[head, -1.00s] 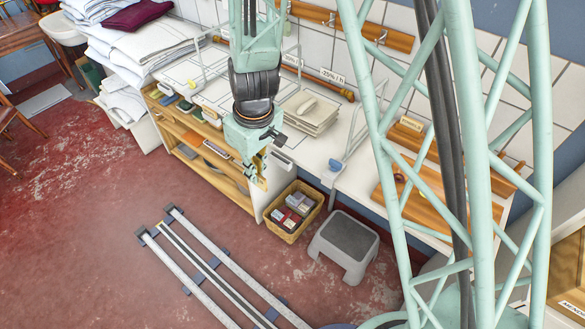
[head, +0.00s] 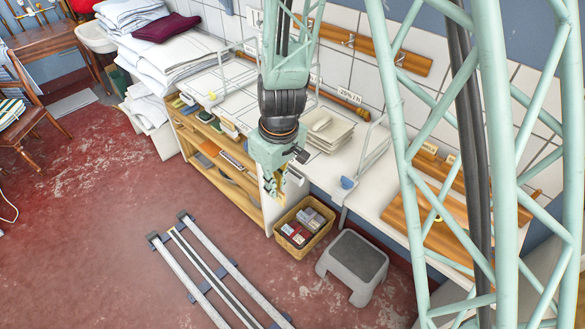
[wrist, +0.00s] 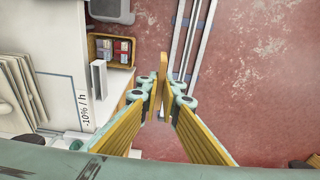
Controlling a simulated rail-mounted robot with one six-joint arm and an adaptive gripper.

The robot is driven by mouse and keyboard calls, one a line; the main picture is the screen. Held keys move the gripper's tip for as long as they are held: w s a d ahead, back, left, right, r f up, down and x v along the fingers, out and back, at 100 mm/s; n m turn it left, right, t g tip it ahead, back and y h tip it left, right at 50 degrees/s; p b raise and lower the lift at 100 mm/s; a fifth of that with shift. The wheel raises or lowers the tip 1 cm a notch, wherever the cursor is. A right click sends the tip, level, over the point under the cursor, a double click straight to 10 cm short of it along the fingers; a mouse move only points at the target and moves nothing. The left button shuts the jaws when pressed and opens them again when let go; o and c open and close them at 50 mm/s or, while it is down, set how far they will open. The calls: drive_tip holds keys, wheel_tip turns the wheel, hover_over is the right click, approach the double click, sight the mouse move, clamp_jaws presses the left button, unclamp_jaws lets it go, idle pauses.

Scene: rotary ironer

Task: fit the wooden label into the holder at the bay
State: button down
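My gripper (head: 273,184) hangs over the floor just in front of the counter's front edge, left of the basket. In the wrist view my gripper (wrist: 164,100) has its two yellow-padded fingers close together on a thin wooden piece, seen edge-on, which looks like the wooden label (wrist: 167,72). Its face is not visible. A white upright piece (wrist: 98,78) stands at the counter edge, left of the fingers in the wrist view and apart from them; I cannot tell whether it is the holder. A "-10% / h" marking (wrist: 85,107) lies on the counter beside it.
A basket of small boxes (head: 303,227) and a grey step stool (head: 352,266) stand on the floor by the counter. Stacked pale trays (head: 328,131) sit on the counter (head: 362,200). Rails (head: 215,270) cross the red floor. Open floor lies at left.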

drive_tip(key=w+d, duration=0.1)
drive_tip(key=w, duration=0.3)
drive_tip(key=w+d+f, duration=0.1)
drive_tip(key=w+d, duration=0.1)
drive_tip(key=w, duration=0.3)
drive_tip(key=w+d, duration=0.2)
drive_tip(key=w, duration=0.2)
drive_tip(key=shift+w+d+f+p, duration=0.15)
drive_tip(key=shift+d+p, duration=0.05)
drive_tip(key=shift+p, duration=0.1)
drive_tip(key=shift+f, duration=0.1)
drive_tip(key=shift+f, duration=1.7)
drive_tip(key=shift+f+b, duration=0.15)
drive_tip(key=shift+b, duration=0.15)
drive_tip(key=c, duration=2.9)
unclamp_jaws()
drive_tip(key=shift+o, duration=0.2)
drive_tip(key=shift+r, duration=0.2)
